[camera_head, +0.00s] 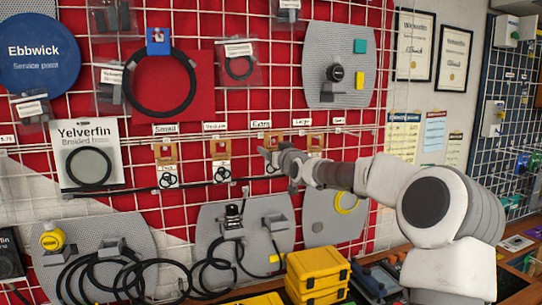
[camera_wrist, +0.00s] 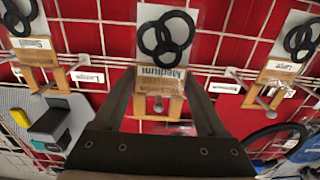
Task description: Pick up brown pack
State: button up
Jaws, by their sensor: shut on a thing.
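Several brown-topped packs of black rings hang in a row on the white wire grid in the head view. My gripper (camera_head: 270,156) is at the third of them from the left, and its fingers hide part of that brown pack (camera_head: 273,140). In the wrist view the same pack has a brown header (camera_wrist: 158,100), a label reading "Medium" and black rings (camera_wrist: 166,34) in a clear bag. My gripper (camera_wrist: 160,92) has one finger on each side of the header and is shut on it. The pack is at the grid, with a hanging peg at its header.
Neighbouring brown packs (camera_wrist: 38,60) (camera_wrist: 277,75) hang close on both sides in the wrist view. A grey panel (camera_head: 335,215) with a yellow ring is below my gripper. Yellow cases (camera_head: 317,270) stand on the bench at the lower middle.

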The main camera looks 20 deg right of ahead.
jog(key=s, duration=1.6)
jog(key=shift+b, duration=0.35)
jog(key=shift+a, duration=0.15)
